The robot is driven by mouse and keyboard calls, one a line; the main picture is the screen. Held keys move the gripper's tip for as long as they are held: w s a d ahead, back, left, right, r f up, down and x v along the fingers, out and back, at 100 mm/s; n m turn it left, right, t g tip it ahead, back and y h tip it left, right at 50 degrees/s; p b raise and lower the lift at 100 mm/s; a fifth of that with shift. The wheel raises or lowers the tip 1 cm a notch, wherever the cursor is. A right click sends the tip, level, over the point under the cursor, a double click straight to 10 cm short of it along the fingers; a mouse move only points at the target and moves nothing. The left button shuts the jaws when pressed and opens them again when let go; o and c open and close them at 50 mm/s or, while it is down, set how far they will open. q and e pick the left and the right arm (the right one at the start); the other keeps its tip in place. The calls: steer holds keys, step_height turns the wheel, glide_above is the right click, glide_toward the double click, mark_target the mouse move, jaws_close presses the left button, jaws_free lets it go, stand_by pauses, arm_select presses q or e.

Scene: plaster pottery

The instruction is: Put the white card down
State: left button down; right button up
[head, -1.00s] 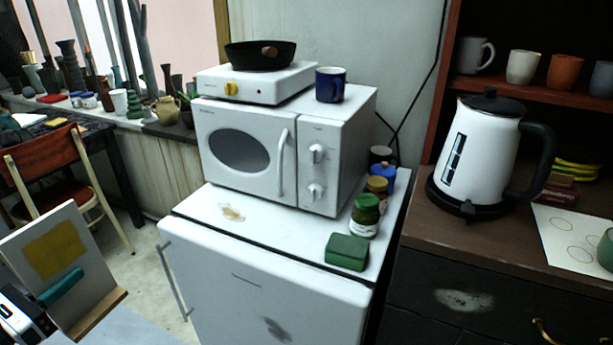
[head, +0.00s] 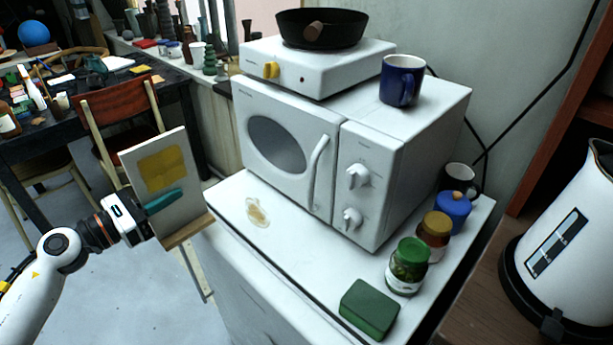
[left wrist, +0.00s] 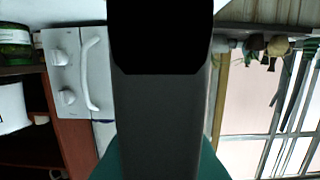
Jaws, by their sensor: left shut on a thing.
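In the left wrist view the teal fingers (left wrist: 160,165) flank a dark grey surface that blocks the middle. My right gripper is in neither view.
A white microwave (head: 277,145) stands on the fridge, with a hot plate (head: 320,68), pan and blue mug (head: 402,80) on top. Several jars and a green block (head: 368,308) line the right side. The front left fridge top has a stain but is otherwise clear.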

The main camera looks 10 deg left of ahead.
arm_select(q)
steer(key=shift+w+d+r, duration=0.15)
steer(key=shift+w, duration=0.1)
steer(key=f+p+x, duration=0.2)
steer(key=x, duration=0.6)
steer(key=f+p+x, duration=0.1)
steer(key=p+x, duration=0.1)
steer(key=x, duration=0.7)
steer(key=shift+d+f+p, duration=0.2)
steer(key=shift+f+p, duration=0.1)
steer(key=shift+f, duration=0.1)
steer(key=shift+w, duration=0.15)
steer(key=shift+f, duration=0.15)
steer(key=c, duration=1.5)
jaws_free()
